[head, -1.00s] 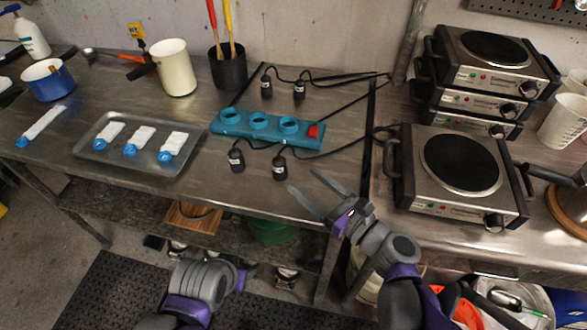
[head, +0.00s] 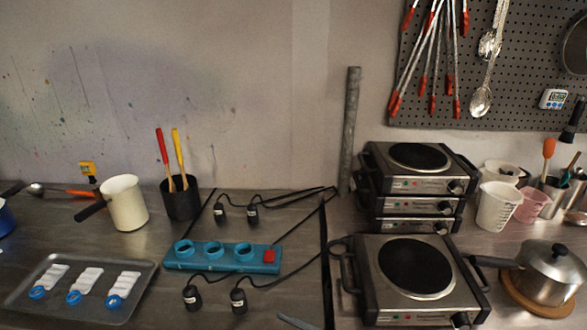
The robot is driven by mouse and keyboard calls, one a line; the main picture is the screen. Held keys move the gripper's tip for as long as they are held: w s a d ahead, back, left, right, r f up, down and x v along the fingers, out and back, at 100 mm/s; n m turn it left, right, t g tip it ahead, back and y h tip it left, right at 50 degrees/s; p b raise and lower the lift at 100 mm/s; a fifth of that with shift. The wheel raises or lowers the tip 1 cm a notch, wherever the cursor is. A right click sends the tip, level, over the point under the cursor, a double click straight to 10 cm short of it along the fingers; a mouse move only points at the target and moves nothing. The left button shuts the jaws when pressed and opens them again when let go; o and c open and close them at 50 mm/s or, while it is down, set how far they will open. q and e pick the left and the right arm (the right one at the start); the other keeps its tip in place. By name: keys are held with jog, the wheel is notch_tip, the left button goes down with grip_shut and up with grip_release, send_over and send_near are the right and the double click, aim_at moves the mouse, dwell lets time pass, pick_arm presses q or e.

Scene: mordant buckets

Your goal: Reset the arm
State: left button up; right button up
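Neither gripper shows clearly in the head view now. Only a small grey piece (head: 297,322), which looks like a fingertip of my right gripper, shows at the bottom edge; the rest of it is below the view. My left arm is out of view. A teal power strip (head: 222,257) with three round sockets and a red switch lies on the metal table. Black plugs (head: 192,297) lie in front of it and behind it. A metal tray (head: 35,313) holds three white tubes with blue caps.
A single hot plate (head: 416,266) stands at the right front, with stacked hot plates (head: 414,185) behind it. A lidded pot (head: 549,272) sits at far right. A cream pot (head: 124,203) and black tool holder (head: 181,200) stand at back left. Tools hang on a pegboard (head: 520,110).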

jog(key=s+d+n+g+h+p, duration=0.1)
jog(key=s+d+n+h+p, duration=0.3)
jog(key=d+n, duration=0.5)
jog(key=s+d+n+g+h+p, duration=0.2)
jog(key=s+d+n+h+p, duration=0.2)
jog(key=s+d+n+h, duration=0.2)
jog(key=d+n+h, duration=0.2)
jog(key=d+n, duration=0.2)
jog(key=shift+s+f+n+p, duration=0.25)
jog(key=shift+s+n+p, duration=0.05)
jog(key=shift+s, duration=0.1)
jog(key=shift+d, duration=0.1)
